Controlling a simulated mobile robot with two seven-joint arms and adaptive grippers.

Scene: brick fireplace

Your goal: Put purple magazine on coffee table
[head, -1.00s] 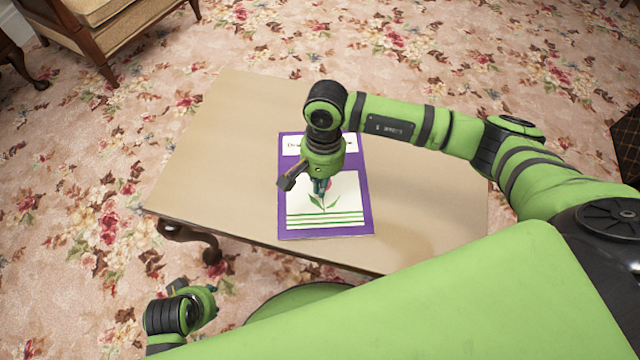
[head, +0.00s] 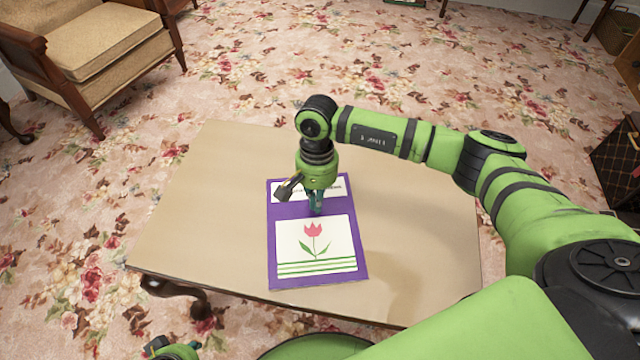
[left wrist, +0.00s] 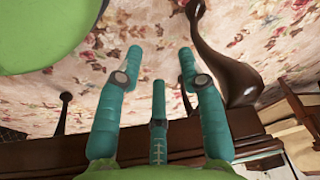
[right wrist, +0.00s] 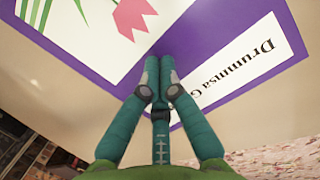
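The purple magazine (head: 319,235) lies flat on the tan coffee table (head: 220,220), with its pink tulip picture and white title panel facing up. It also shows close up in the right wrist view (right wrist: 190,50). My right gripper (head: 317,208) points down over the magazine, between the title and the tulip picture. Its fingers (right wrist: 160,68) are together with nothing visible between them; whether the tips touch the cover I cannot tell. My left gripper (left wrist: 160,62) has its fingers spread and empty. In the head view only part of it shows at the bottom left edge.
An armchair with a beige seat (head: 95,40) stands at the back left. Bare tabletop surrounds the magazine. Flowered carpet (head: 400,70) lies open behind the table. A dark table leg (left wrist: 215,50) is close to my left gripper.

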